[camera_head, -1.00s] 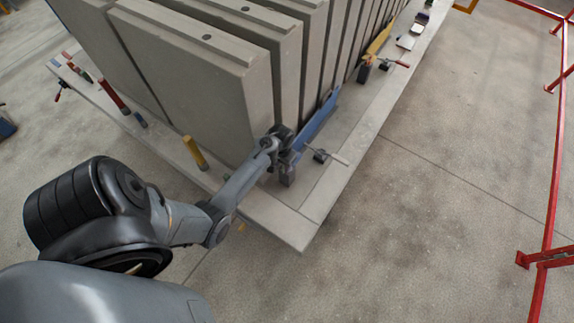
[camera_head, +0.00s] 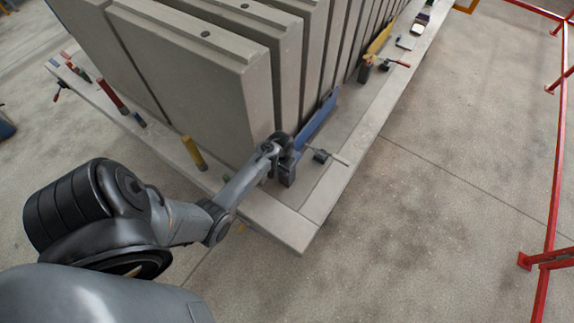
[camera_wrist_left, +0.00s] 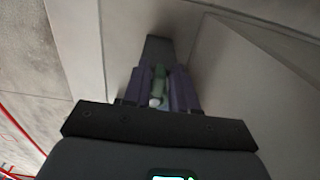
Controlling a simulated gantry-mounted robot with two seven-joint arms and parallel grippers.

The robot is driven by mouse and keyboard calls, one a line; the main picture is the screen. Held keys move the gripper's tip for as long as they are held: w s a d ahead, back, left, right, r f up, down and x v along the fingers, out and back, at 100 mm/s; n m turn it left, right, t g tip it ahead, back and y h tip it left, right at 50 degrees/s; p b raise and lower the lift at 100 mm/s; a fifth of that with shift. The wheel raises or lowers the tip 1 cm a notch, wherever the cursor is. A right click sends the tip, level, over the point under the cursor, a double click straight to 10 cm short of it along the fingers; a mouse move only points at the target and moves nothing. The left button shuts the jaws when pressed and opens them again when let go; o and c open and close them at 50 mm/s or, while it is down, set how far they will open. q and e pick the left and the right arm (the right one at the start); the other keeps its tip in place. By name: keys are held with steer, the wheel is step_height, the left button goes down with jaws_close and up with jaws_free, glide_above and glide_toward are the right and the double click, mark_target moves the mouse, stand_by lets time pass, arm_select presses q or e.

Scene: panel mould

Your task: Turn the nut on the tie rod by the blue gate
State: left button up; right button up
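The blue gate (camera_head: 317,120) stands along the edge of the pallet at the near corner of the grey panels in the head view. My left gripper (camera_head: 285,152) is at the near end of this gate, low beside the panel corner. In the left wrist view its two purplish fingers (camera_wrist_left: 158,92) lie on either side of a small green piece (camera_wrist_left: 159,78) with a pale round end (camera_wrist_left: 154,102). This looks like the nut and tie rod, but it is dark and blurred. I cannot tell whether the fingers touch it. My right gripper is not in view.
Tall grey panels (camera_head: 190,80) stand close beside the gripper. A lever-like rod (camera_head: 338,159) sticks out just right of it. A yellow post (camera_head: 194,152) stands on the pallet to the left. A yellow gate (camera_head: 379,40) lies farther back. The floor at right is clear up to a red rail (camera_head: 553,170).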

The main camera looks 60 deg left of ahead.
arm_select(q)
jaws_close()
steer(key=shift+s+a+r+m+p, duration=0.1)
steer(key=shift+a+r+m+p, duration=0.1)
steer(key=shift+m+p, duration=0.25)
steer(key=shift+a+f+m+p, duration=0.1)
steer(key=shift+a+m+p, duration=0.05)
steer(key=shift+m, duration=0.5)
steer(key=shift+a+f+m+p, duration=0.1)
steer(key=shift+a+m+p, duration=0.05)
steer(key=shift+m, duration=0.45)
steer(key=m, duration=0.3)
steer(key=shift+s+a+f, duration=0.1)
steer(key=shift+s+a, duration=0.05)
steer(key=shift+a, duration=0.15)
